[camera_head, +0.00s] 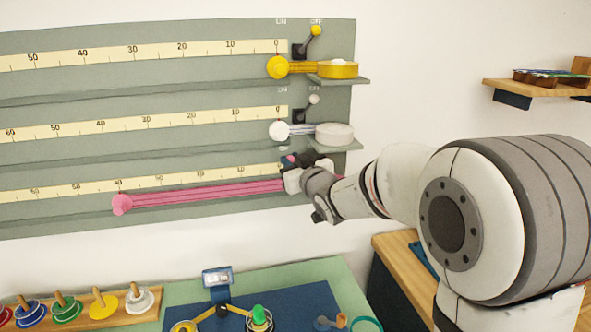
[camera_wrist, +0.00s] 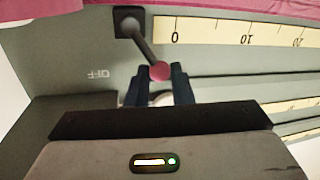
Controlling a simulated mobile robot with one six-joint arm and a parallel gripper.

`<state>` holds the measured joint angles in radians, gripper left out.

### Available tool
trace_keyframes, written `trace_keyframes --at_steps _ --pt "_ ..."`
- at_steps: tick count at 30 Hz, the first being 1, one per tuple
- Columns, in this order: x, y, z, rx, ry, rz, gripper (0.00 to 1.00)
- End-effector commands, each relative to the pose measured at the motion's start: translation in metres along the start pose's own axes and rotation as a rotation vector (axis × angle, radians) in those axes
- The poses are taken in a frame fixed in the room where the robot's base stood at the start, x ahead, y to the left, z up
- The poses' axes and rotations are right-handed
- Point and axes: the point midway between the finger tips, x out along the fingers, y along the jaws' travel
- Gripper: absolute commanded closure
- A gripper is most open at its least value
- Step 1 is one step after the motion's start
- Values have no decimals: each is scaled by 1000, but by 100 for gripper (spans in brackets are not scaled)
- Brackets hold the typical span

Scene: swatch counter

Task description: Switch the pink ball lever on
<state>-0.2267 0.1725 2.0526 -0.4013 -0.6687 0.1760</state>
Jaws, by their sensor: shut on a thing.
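The pink ball (camera_wrist: 160,71) tops a dark lever stalk (camera_wrist: 142,45) rising from a black base (camera_wrist: 128,22). In the wrist view the stalk leans away from the OFF label (camera_wrist: 97,74), toward the ruler side. My gripper (camera_wrist: 161,78) is shut on the pink ball, a dark finger on each side. In the head view my gripper (camera_head: 292,166) is at the right end of the lowest row and covers most of the lever. A bit of pink shows at its tip.
Two rows above carry a yellow ball lever (camera_head: 315,31) and a white ball lever (camera_head: 314,99), both leaning toward OFF. A yellow reel (camera_head: 337,69) and a white reel (camera_head: 334,134) sit on small ledges close above my gripper. A pink ribbon (camera_head: 205,196) stretches left along its ruler.

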Motion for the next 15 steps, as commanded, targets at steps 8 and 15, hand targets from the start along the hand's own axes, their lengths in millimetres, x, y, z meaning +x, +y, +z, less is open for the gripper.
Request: trace_keyframes --at_steps 8,15 --pt "0 -3 5 -70 -20 1 100" --pt "0 -3 5 -69 -22 0 79"
